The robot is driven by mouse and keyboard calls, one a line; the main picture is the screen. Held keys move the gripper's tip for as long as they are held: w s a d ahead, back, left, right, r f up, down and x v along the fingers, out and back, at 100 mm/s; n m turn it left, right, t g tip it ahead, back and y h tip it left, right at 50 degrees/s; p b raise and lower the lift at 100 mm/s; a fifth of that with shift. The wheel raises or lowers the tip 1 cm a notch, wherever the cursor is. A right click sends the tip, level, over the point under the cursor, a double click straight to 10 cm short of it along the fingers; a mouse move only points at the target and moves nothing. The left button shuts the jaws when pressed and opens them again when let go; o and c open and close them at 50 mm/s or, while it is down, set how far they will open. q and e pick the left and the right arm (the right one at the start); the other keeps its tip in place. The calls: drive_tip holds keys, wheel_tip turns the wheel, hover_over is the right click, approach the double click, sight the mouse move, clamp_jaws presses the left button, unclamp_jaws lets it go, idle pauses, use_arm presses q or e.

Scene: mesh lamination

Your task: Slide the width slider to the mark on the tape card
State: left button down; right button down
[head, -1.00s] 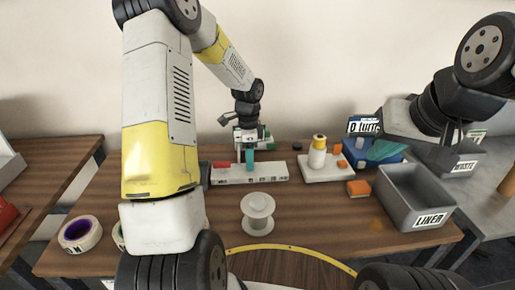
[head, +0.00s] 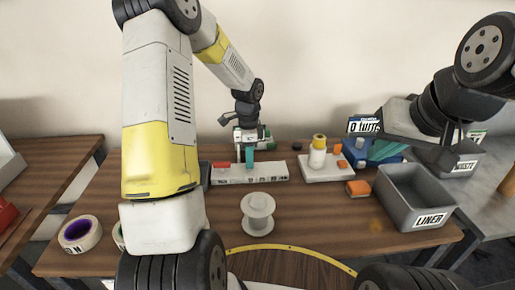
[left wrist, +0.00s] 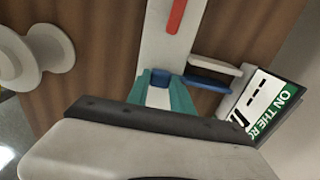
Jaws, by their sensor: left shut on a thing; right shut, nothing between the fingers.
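The width slider gauge is a long white bar (head: 270,173) with a red piece at its left end, on the table in the head view. It also shows in the left wrist view (left wrist: 153,50), with a red strip. My left gripper (head: 249,158) points down at the bar. Its teal fingers (left wrist: 161,92) are shut around a small blue-topped knob (left wrist: 160,76) on the bar. The tape card (left wrist: 265,110), green and white with black marks, stands beside the bar and is partly hidden in the head view. My right gripper (head: 384,150) is shut and empty at the right.
A white spool (head: 258,213) stands in front of the bar. A white tray with a bottle (head: 318,155) and orange blocks is right of it. A grey LINER bin (head: 415,195) stands at the right. A tape roll (head: 80,233) lies at the front left.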

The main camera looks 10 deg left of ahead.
use_arm(q)
drive_tip(key=shift+d, duration=0.1)
idle(0.6)
drive_tip(key=d, duration=0.2)
drive_tip(key=w+d, duration=0.1)
drive_tip(key=d, duration=0.1)
drive_tip(key=shift+w, duration=0.15)
drive_tip(key=shift+a, duration=0.2)
drive_tip(key=c, duration=1.1)
unclamp_jaws()
drive_tip(key=shift+r, duration=0.1)
wheel_tip(320, 180, up, 8)
drive_tip(key=shift+f, duration=0.15)
